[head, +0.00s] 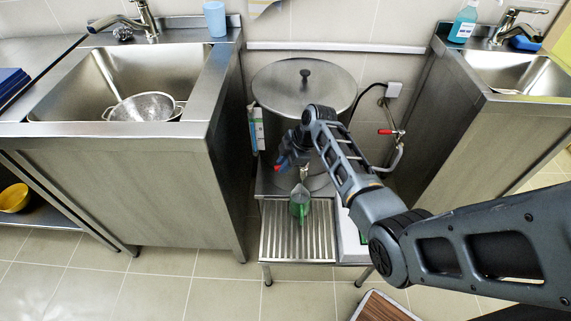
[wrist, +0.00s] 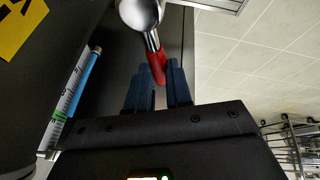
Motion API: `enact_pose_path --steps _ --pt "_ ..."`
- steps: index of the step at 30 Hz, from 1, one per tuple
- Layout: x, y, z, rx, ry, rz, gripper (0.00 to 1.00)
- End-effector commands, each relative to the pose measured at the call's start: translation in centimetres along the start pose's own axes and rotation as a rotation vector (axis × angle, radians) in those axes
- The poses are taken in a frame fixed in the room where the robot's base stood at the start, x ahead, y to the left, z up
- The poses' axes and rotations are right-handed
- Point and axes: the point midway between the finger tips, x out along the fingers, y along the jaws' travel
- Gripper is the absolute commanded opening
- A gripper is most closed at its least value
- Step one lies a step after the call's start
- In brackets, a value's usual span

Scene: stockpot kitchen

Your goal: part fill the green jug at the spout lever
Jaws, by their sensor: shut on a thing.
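The green jug (head: 299,205) stands upright on a slatted drip stand, under the spout (head: 304,174) of a large steel stockpot (head: 292,100). Its level and the flow from the spout are too small to make out. The red spout lever (wrist: 157,66) lies between the two blue fingers of my gripper (wrist: 160,82) in the wrist view. In the head view my gripper (head: 287,158) is at the front of the pot, above the jug and slightly left of it. It is shut on the lever and apart from the jug.
The slatted stand (head: 291,244) has bare room in front of the jug. A white box (head: 351,238) stands at its right. A left sink counter (head: 130,130) holds a colander (head: 146,107), and a right sink unit (head: 490,125) flanks the pot. A red-handled wall valve (head: 389,132) is right of the pot.

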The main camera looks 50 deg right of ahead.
Motion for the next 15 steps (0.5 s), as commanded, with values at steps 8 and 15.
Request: enact_pose_path --steps 8,15 --pt "0.2 1.5 0.1 0.217 -0.048 0.09 0.0" --pt "0.3 1.8 0.3 0.262 -0.056 0.11 0.0"
